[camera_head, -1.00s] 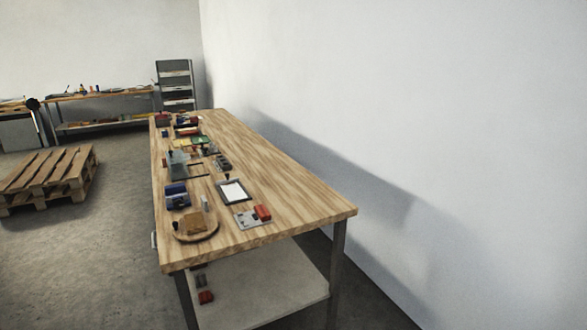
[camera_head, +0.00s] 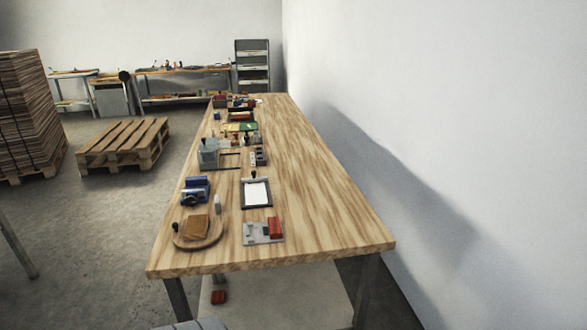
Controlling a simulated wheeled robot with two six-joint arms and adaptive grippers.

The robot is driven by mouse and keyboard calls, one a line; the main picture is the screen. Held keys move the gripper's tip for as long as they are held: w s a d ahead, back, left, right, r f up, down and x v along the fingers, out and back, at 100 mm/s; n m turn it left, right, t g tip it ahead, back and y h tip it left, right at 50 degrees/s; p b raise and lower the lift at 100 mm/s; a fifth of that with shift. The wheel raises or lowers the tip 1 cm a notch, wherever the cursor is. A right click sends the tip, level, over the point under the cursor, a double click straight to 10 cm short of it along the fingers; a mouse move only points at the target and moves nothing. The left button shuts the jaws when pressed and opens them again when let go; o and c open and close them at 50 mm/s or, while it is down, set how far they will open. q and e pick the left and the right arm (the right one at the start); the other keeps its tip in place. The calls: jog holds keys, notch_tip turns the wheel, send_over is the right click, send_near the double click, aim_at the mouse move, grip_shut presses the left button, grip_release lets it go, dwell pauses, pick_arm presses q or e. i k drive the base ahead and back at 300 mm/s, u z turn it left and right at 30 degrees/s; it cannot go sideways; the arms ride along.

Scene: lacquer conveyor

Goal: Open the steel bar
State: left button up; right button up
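I cannot pick out a steel bar for certain; the items on the wooden workbench (camera_head: 320,205) are small. A grey metal plate with a red block (camera_head: 263,231) lies near the front edge. Behind it is a dark-framed board with a white sheet (camera_head: 256,193). A grey box-like fixture (camera_head: 209,154) stands farther back on the left side. Neither of my grippers is in view.
A round wooden board with a brown block (camera_head: 197,229) and a blue device (camera_head: 195,189) sit front left. The bench's right half is clear, near a white wall (camera_head: 440,110). A pallet (camera_head: 124,142) and stacked boards (camera_head: 29,105) stand left on open floor.

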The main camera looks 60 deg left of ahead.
aim_at(264, 179)
jog(key=u, duration=0.2)
jog(key=i, duration=1)
jog(key=u, duration=0.6)
